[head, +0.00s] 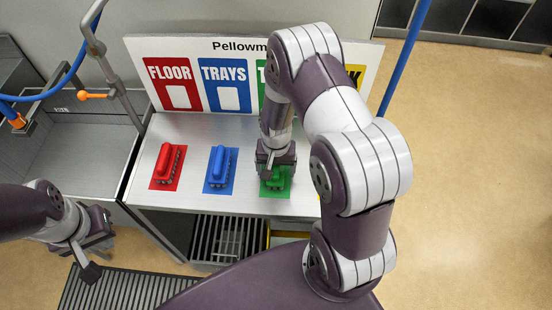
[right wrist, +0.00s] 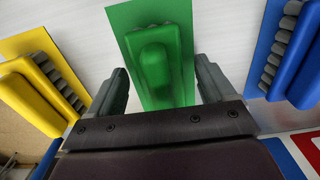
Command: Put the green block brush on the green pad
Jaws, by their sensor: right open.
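The green block brush (right wrist: 156,72) lies on the green pad (right wrist: 122,18), with the pad's bare edges showing around it in the right wrist view. My right gripper (right wrist: 163,85) is open, with one finger on each side of the green brush and a gap to it on both sides. In the head view my right gripper (head: 275,172) is low over the green pad (head: 284,190) and hides most of the brush. My left gripper (head: 92,262) hangs at the lower left, away from the brushes; its jaw opening is unclear.
A red brush (head: 168,163) and a blue brush (head: 218,164) lie on matching pads to the left. A yellow brush (right wrist: 45,88) lies on a yellow pad beside the green one. A labelled board (head: 225,60) stands behind. A sink (head: 75,155) is at left.

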